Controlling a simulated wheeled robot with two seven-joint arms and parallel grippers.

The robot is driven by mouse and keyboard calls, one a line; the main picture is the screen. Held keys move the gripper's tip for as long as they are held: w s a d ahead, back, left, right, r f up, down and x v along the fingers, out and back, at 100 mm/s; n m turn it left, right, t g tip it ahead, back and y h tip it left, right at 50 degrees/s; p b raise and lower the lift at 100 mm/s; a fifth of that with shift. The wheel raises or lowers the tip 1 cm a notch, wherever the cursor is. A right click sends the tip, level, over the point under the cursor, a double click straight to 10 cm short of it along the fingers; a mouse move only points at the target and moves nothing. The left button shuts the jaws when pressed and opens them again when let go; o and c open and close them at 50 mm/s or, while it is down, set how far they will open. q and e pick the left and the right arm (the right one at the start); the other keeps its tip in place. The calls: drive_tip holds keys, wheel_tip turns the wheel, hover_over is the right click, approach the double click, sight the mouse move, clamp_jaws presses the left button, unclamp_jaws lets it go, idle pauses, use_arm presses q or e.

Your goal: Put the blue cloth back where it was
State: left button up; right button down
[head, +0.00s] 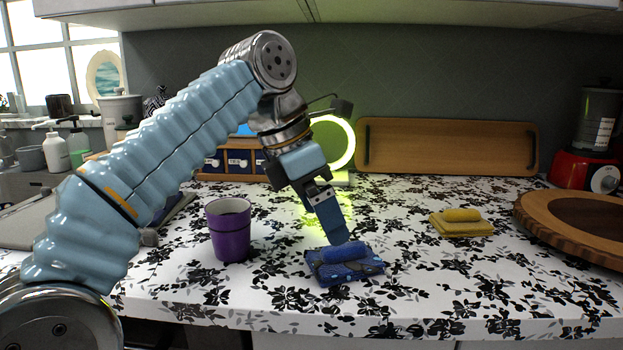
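The blue cloth (352,270) lies folded on the floral-patterned countertop (400,300), near its front edge and right of the purple cup. It has a dark pattern and a rolled part on top. My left gripper (341,242) comes down from above, with its fingertips at the back of the cloth's rolled top. I cannot tell whether the fingers touch the cloth or have any of it between them, because the near finger hides the gap. My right gripper is out of view.
A purple cup (230,230) stands close to the left. A folded yellow cloth (461,223) lies to the right, near a round wooden board (535,222). A wooden tray (447,147) leans on the back wall beside a glowing ring lamp (346,140). The counter between both cloths is clear.

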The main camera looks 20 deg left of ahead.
use_arm(q)
drive_tip(key=shift+v, duration=2.25)
